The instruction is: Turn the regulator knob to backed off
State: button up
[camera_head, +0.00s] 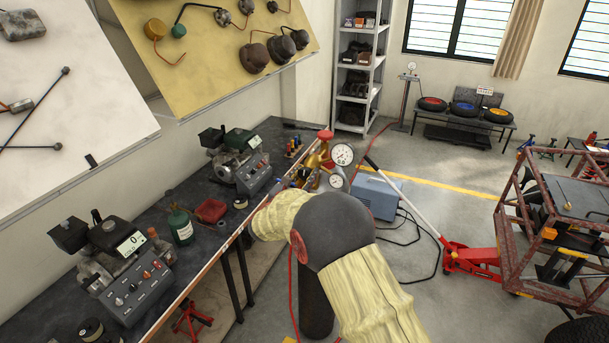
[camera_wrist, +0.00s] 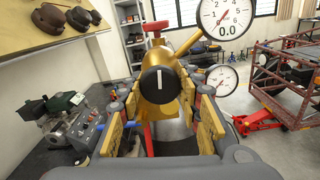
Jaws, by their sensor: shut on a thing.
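The brass regulator (camera_head: 316,158) stands past the end of the bench in the head view, partly hidden by my arm. In the wrist view, its round black knob (camera_wrist: 158,84) faces me with a white line pointing straight up. My gripper (camera_wrist: 163,92) has its yellow-padded fingers on either side of the knob and is shut on it. The upper gauge (camera_wrist: 226,16) reads 0.0 in the wrist view. A lower gauge (camera_wrist: 222,80) sits to the right of the knob.
A red handwheel (camera_wrist: 156,27) tops the valve behind the knob. The dark bench (camera_head: 165,205) with instruments runs along the left. A red floor jack (camera_head: 470,258) and rusty kart frame (camera_head: 535,240) stand to the right. Open floor lies between.

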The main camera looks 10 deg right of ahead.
jog(key=shift+f, duration=0.15)
dwell(0.4)
jog(key=o, duration=1.1)
jog(key=shift+o, duration=0.2)
jog(key=shift+a, duration=0.1)
jog(key=v, duration=1.2)
